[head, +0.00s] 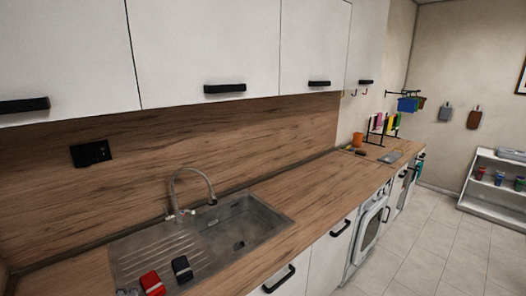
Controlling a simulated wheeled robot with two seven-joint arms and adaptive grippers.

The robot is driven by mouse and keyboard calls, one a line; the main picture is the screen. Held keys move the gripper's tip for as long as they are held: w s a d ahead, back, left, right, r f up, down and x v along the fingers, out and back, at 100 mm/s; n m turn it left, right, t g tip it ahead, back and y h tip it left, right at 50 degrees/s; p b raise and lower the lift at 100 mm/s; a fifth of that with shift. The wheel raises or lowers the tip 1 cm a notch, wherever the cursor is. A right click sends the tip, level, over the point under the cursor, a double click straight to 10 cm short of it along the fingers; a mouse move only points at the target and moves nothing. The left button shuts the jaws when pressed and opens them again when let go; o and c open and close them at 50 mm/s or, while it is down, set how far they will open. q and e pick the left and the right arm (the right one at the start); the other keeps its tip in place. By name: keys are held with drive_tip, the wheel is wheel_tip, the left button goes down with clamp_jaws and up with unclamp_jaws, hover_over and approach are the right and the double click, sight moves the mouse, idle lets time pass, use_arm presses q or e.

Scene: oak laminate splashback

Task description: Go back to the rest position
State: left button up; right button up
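Neither of my grippers shows in the head view. The view takes in a kitchen run with an oak laminate worktop (318,191) and a matching splashback (225,140). A grey metal sink (240,236) with a curved tap (190,188) is set into the worktop. A red item (152,283) and a black item (182,269) lie on the drainer side of the sink.
White wall cupboards (210,50) hang above the worktop. A rack with colourful items (383,125) stands at its far end, near a grey flat item (390,157). A white shelf unit (485,203) stands at the right. The tiled floor (430,255) is clear.

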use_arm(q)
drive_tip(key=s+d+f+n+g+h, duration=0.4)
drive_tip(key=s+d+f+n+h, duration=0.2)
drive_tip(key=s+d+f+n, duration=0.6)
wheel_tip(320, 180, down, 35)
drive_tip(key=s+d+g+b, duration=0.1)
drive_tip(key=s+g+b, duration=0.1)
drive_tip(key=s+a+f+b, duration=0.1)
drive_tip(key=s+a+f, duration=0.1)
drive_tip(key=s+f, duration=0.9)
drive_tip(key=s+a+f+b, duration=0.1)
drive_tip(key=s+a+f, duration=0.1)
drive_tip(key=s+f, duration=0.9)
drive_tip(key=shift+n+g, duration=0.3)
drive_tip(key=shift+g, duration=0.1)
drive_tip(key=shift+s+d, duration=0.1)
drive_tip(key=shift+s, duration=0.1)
